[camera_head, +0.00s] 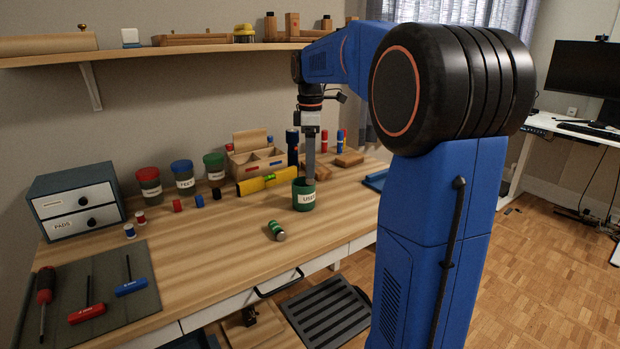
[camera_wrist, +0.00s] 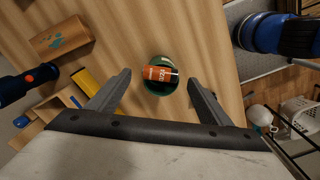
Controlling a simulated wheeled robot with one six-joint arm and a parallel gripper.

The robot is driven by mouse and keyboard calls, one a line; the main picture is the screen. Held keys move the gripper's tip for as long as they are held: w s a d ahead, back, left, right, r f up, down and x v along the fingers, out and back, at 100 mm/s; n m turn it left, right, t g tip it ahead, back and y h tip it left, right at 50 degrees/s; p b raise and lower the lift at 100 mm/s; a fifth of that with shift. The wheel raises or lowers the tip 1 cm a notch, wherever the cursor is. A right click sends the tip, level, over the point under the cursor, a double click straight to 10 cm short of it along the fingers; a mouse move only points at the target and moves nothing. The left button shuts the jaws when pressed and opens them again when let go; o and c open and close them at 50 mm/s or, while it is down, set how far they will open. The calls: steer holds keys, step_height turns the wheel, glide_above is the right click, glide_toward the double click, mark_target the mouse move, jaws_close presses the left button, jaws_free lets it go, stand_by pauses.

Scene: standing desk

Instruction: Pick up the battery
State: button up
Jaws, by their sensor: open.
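An orange and black battery (camera_wrist: 160,73) shows in the wrist view within the round outline of a dark green cup (camera_wrist: 163,89); how deep it sits I cannot tell. In the head view the cup (camera_head: 304,196), with a white label, stands upright on the desk and hides the battery. My gripper (camera_head: 310,176) points down over the cup. In the wrist view its two fingers (camera_wrist: 160,82) are apart, one on each side of the cup, with nothing between them touching. A green banded cylinder with a metal end (camera_head: 277,231), possibly another battery, lies on the desk in front.
A yellow level (camera_head: 264,182) and a wooden organizer (camera_head: 258,160) stand behind the cup. Wooden blocks (camera_head: 348,158) are to the right. Labelled jars (camera_head: 183,178), a small drawer box (camera_head: 75,205) and a tool mat (camera_head: 140,299) are left. The front-middle desk is mostly clear.

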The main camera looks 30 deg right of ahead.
steer(key=shift+f, duration=1.5)
steer(key=c, duration=1.3)
steer(key=shift+r, duration=0.1)
step_height(320, 180, up, 10)
steer(key=shift+f, duration=0.1)
